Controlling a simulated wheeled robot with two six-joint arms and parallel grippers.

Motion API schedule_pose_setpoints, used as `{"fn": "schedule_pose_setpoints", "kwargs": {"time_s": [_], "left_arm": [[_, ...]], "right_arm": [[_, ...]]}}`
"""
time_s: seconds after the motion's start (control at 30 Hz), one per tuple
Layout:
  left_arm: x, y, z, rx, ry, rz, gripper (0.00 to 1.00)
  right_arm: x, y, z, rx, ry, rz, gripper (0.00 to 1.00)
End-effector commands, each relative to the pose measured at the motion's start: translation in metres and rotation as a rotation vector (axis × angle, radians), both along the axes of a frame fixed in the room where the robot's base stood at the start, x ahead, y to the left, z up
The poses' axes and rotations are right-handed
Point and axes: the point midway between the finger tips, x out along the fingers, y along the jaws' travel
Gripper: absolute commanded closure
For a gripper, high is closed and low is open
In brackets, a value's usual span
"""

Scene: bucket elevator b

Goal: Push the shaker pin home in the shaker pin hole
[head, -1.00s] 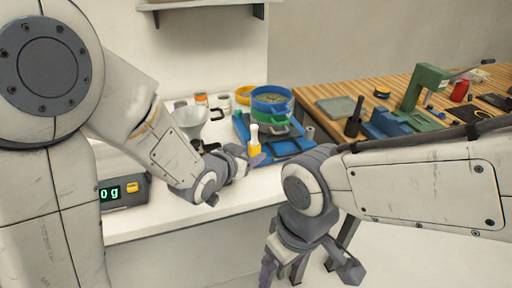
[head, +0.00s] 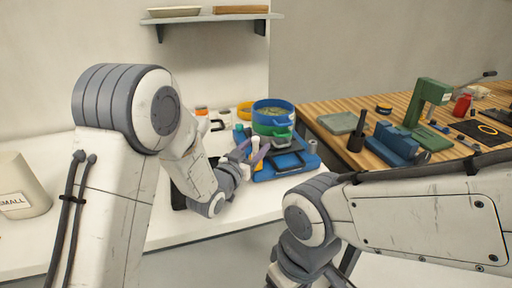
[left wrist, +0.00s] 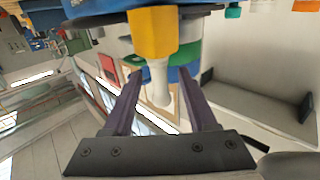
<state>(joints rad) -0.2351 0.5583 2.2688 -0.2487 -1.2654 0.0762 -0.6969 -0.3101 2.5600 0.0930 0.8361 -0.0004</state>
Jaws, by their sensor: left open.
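A white pin-like piece with a rounded end (left wrist: 160,88) joins a yellow block (left wrist: 152,33) in the left wrist view; I take it for the shaker pin. In the head view the yellow part (head: 257,161) stands at the front-left of the blue shaker base (head: 290,166). My left gripper (head: 252,149) is open there. In the left wrist view its purple fingers (left wrist: 160,80) lie on either side of the white piece, with gaps visible. The pin hole is hidden, so I cannot tell how deep the pin sits.
Blue and green sieves (head: 273,113) stand on the base, close behind my left gripper. The wooden bench (head: 345,112) at right holds a green press (head: 428,100) and a blue vise (head: 396,143). A beige container (head: 20,185) stands at far left. The white counter's front is clear.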

Motion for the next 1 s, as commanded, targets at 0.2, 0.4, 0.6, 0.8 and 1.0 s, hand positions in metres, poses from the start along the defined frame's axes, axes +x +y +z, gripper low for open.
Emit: {"fn": "schedule_pose_setpoints", "kwargs": {"time_s": [0.2, 0.4, 0.6, 0.8, 1.0], "left_arm": [[0.027, -0.014, 0.0, 0.0, 0.0, 0.0, 0.42], [0.031, -0.016, -0.001, 0.0, 0.001, 0.001, 0.42], [0.031, -0.016, -0.001, 0.0, 0.0, 0.001, 0.8], [0.031, -0.016, -0.001, 0.0, -0.001, 0.001, 1.0], [0.031, -0.016, 0.0, 0.0, -0.001, 0.001, 1.0]], "right_arm": [[0.0, 0.0, 0.01, 0.0, 0.0, 0.0, 0.12], [0.0, 0.0, 0.01, 0.0, 0.0, 0.0, 0.12], [0.0, 0.0, 0.01, 0.0, 0.0, 0.0, 0.12], [0.0, 0.0, 0.01, 0.0, 0.0, 0.0, 0.12], [0.0, 0.0, 0.01, 0.0, 0.0, 0.0, 0.12]]}}
